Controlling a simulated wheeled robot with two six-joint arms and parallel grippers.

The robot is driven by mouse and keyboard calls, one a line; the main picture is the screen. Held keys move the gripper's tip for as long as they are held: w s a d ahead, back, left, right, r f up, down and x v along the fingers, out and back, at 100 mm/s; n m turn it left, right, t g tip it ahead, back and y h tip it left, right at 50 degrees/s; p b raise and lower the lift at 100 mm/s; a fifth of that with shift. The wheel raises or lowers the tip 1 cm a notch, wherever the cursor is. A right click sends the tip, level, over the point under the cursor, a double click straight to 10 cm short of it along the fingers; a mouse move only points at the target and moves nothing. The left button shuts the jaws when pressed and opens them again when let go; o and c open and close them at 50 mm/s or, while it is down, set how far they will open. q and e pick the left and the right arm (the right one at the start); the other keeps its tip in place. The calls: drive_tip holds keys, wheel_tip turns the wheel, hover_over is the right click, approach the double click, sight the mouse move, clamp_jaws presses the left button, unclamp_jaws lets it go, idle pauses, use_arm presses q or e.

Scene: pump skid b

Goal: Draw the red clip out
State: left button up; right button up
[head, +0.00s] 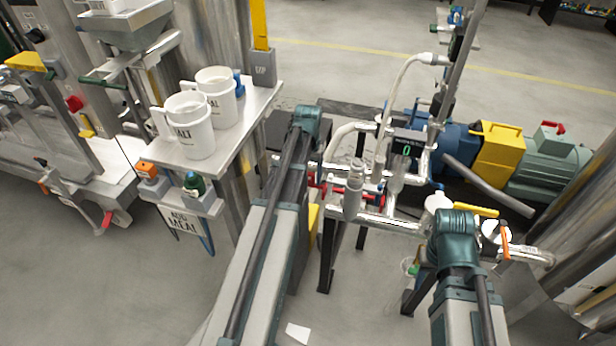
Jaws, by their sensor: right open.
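A red bar-like part (345,192), which looks like the red clip, lies across the steel pipework of the pump skid, right of my left arm. Part of it is hidden behind a steel fitting, and its hold on the pipe is too small to make out. My right gripper (412,268) shows only as a small, unclear part beside my right arm, low and to the right of the red part, apart from it. It is open, and nothing shows in it. My left arm reaches in toward the skid; its gripper is hidden behind the arm.
Two white mugs (192,125) stand on a metal shelf (228,152) left of my left arm. A small display (407,147) stands above the pipes. A blue, yellow and green pump motor (497,150) fills the right. Hoses and a slanted pole crowd the skid.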

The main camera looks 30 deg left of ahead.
use_arm(q)
clamp_jaws()
drive_tip(key=w, duration=0.2)
drive_tip(key=w+a, duration=0.1)
drive_tip(key=w, duration=0.1)
drive_tip(key=shift+w, duration=0.3)
drive_tip(key=shift+o, duration=1.3)
unclamp_jaws()
drive_tip(key=shift+s, duration=0.1)
wheel_tip(320, 180, up, 14)
drive_tip(key=p, duration=1.3)
drive_tip(key=shift+p, duration=0.4)
